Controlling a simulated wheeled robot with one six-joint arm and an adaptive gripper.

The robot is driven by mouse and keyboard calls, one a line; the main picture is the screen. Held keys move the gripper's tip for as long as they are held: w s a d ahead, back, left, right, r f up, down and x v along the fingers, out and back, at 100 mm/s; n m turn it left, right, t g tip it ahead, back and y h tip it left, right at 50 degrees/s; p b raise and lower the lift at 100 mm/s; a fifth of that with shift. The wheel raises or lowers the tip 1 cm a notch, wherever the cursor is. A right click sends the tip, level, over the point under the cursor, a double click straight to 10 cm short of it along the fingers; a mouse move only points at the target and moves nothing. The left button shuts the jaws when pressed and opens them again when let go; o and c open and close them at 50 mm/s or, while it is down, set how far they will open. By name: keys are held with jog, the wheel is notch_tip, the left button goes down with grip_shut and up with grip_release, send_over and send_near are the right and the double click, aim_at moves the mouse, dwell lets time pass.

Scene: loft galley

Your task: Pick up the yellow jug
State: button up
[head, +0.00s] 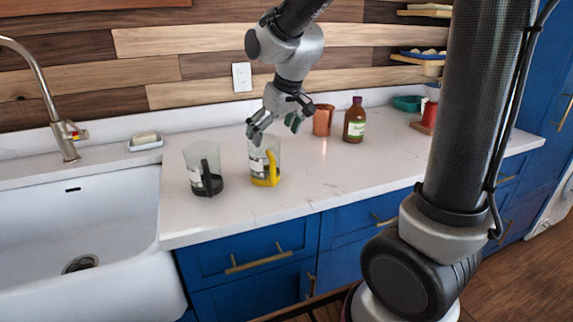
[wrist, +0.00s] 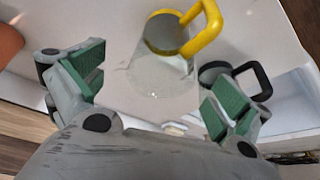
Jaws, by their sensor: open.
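The yellow jug (head: 267,168) is a clear vessel with a yellow base and yellow handle. It stands upright on the white counter, right of a similar jug with black base and handle (head: 203,172). My gripper (head: 275,122) is open and empty, above and slightly behind the yellow jug in the head view. In the wrist view, the yellow jug (wrist: 170,45) lies ahead of and between the open green-padded fingers (wrist: 152,88), its handle pointing to the upper right. The black jug (wrist: 232,75) shows beyond the right finger. I cannot tell whether a finger touches the jug.
A copper cup (head: 323,120) and a brown bottle (head: 355,121) stand right of the gripper. The sink (head: 75,220) is at left, with a soap dish (head: 145,142) behind its right edge. The counter (head: 330,172) is clear at front right.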

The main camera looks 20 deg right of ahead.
aim_at(265, 153)
jog(key=x, duration=0.8)
jog(key=shift+a+r, duration=0.1)
jog(key=shift+a, duration=0.2)
jog(key=c, duration=1.1)
